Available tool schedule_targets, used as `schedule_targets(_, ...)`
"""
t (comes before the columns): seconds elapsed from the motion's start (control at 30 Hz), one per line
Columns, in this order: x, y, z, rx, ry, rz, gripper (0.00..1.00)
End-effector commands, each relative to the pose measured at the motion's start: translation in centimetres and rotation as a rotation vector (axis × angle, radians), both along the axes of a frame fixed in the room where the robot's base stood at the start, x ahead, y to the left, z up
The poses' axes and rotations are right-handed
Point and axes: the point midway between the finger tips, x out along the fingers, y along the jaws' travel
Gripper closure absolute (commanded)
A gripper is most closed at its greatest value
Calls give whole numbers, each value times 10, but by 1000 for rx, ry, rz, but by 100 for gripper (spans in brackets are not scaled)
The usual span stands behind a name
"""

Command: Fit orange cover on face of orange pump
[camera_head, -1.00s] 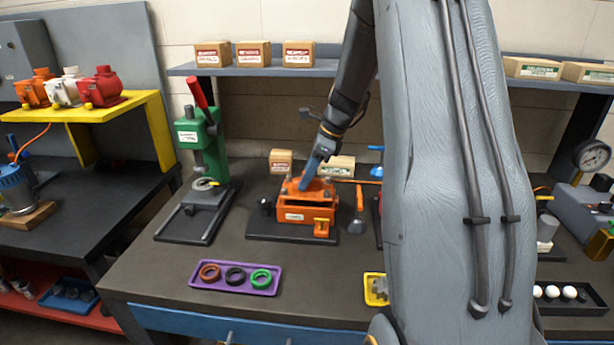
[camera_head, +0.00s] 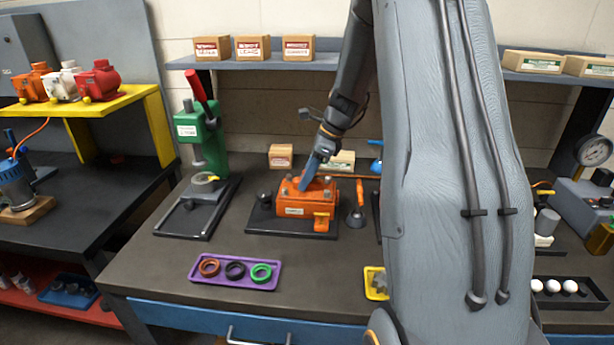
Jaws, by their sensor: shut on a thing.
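The orange pump (camera_head: 289,210) sits on a black base plate (camera_head: 262,226) on the middle workbench, with bolts on its upper face and a white label on its front. My gripper (camera_head: 307,180) points down at the pump's upper face from behind and is shut on an orange piece, which looks like the orange cover. The fingers and the pump's matching colour hide most of that piece. I cannot tell whether it touches the face or sits just above it.
A purple tray (camera_head: 236,284) with three rings lies in front of the pump. A green press (camera_head: 208,145) stands to the left. An orange-handled tool (camera_head: 358,205) stands close right of the pump. My arm covers the bench further right.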

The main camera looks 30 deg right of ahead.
Motion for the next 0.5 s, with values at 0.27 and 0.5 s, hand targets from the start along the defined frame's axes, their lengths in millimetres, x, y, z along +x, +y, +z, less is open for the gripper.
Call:
schedule_targets(0.27,1,0,-4,0,-2,-1,100)
schedule_targets(0.5,0,0,-4,0,-2,-1,50)
